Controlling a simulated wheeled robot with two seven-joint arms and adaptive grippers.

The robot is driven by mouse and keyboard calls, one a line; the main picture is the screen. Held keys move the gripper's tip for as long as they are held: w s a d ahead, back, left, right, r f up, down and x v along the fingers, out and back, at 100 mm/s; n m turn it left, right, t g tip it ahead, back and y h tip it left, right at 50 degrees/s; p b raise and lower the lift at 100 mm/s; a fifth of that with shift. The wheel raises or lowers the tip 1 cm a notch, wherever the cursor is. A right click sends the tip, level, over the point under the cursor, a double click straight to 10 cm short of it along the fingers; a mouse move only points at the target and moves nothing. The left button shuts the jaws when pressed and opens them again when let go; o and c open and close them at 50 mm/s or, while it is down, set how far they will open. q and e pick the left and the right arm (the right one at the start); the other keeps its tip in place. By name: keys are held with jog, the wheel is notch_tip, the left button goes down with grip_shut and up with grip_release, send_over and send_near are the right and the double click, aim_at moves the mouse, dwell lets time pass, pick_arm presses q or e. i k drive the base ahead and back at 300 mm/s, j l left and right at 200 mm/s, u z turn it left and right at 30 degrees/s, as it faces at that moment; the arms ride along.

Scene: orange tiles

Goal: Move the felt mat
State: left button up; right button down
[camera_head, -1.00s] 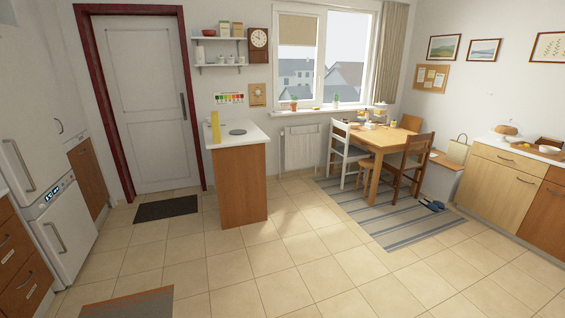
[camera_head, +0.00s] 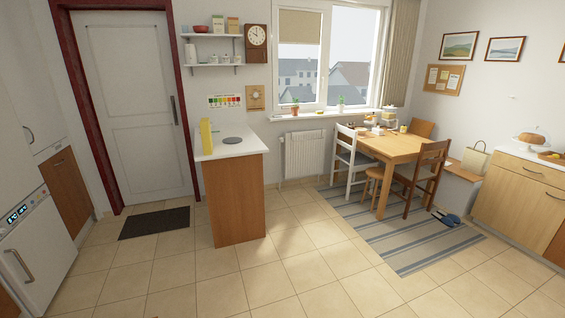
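A flat, round grey disc (camera_head: 233,140) lies on the white top of the wooden counter (camera_head: 230,205). It looks like a felt mat, but it is too small to make out its material. A dark rectangular mat (camera_head: 155,223) lies on the floor in front of the door. Neither of my grippers shows in the head view.
A yellow upright object (camera_head: 206,138) stands near the counter's left edge. A dining table (camera_head: 398,148) with chairs stands on a striped rug (camera_head: 400,235) to the right. Tiled floor (camera_head: 270,285) is open before the counter. A white appliance (camera_head: 38,255) is at left.

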aim_at(231, 140)
jog(key=i, duration=1.7)
jog(key=i+u, duration=0.3)
jog(key=i+l+u, duration=0.25)
jog(key=i, duration=0.25)
jog(key=i+l+u, duration=0.2)
jog(key=i+u, duration=0.25)
jog(key=i+l+u, duration=0.2)
jog(key=u, duration=0.25)
jog(key=i+l+u, duration=0.2)
jog(key=l, duration=0.15)
jog(key=i+l+u, duration=0.15)
jog(key=l, duration=0.2)
